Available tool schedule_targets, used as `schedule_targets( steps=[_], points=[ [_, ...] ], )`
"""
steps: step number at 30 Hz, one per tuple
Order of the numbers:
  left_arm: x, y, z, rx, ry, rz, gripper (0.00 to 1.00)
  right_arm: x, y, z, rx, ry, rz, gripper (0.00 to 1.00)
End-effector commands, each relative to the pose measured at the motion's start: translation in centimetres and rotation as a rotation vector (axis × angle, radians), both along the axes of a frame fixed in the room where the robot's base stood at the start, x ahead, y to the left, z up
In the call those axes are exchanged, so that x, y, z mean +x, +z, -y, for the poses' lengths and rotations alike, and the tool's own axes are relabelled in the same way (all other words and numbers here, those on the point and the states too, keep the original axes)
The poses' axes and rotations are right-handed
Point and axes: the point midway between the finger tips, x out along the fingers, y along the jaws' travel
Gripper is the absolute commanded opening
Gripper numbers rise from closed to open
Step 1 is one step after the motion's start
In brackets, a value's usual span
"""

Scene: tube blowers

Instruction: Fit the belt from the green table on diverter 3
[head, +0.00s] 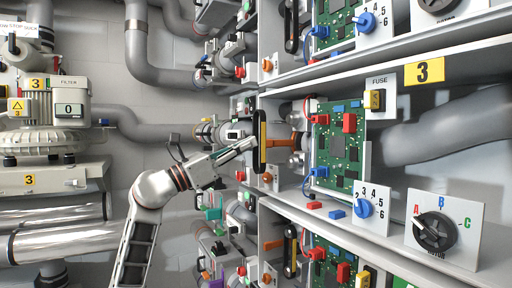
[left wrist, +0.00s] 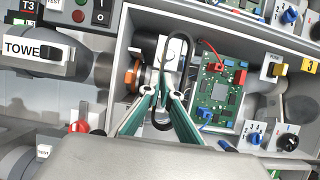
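The belt (head: 262,142), a long black loop with a yellow edge, stands upright at the left opening of diverter 3, the bay under the yellow 3 label (head: 424,72). My left gripper (head: 250,144) reaches it from the left. In the left wrist view the black loop (left wrist: 185,48) runs between the converging green fingers of my left gripper (left wrist: 162,84), which look shut on one strand. An orange part (head: 299,142) lies just behind the belt; it also shows in the left wrist view (left wrist: 132,76). I cannot tell whether the belt touches the pulleys. My right gripper and the green table are not in view.
A green circuit board (head: 338,145) with red and blue plugs stands right of the belt. A yellow fuse (head: 377,100), a blue dial (head: 363,208) and a black rotor knob (head: 435,232) are further right. Shelf edges lie above and below. Pipes and a filter unit (head: 52,115) are left.

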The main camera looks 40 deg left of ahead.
Motion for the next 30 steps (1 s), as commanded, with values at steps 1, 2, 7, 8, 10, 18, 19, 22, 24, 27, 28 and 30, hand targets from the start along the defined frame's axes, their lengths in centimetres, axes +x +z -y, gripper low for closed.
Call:
schedule_targets(
  steps=[1, 2, 7, 8, 10, 18, 19, 22, 24, 27, 28, 30],
  points=[
    [0.0, 0.0, -0.1, 0.000, 0.001, 0.002, 0.00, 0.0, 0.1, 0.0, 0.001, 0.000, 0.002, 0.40],
    [0.0, 0.0, -0.1, -0.001, 0.002, 0.002, 0.00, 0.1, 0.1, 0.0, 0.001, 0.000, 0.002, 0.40],
    [0.0, 0.0, -0.1, 0.000, 0.001, 0.002, 0.00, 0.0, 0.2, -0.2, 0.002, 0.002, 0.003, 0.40],
    [0.0, 0.0, -0.1, 0.000, 0.001, 0.002, 0.00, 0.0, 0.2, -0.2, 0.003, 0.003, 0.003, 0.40],
    [0.0, 0.1, -0.1, 0.000, 0.001, 0.001, 0.00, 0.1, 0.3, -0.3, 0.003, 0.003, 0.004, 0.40],
    [0.7, 0.2, 0.3, -0.003, 0.006, 0.002, 0.00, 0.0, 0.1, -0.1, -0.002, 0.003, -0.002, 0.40],
    [1.0, 0.2, 0.4, -0.003, 0.006, 0.001, 0.00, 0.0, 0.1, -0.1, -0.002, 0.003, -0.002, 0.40],
    [1.8, 0.2, 0.8, -0.003, 0.006, 0.001, 0.00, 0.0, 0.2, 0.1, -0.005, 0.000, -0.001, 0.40],
    [2.4, 0.2, 1.0, -0.003, 0.006, 0.001, 0.00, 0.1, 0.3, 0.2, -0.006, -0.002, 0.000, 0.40],
    [3.2, 0.2, 1.4, -0.003, 0.005, 0.002, 0.00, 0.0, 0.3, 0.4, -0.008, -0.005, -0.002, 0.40],
    [3.5, 0.2, 1.5, -0.003, 0.005, 0.002, 0.00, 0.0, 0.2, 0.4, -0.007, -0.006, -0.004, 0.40],
    [4.1, 0.2, 1.7, -0.003, 0.006, 0.002, 0.00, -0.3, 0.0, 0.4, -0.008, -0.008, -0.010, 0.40]
  ],
)
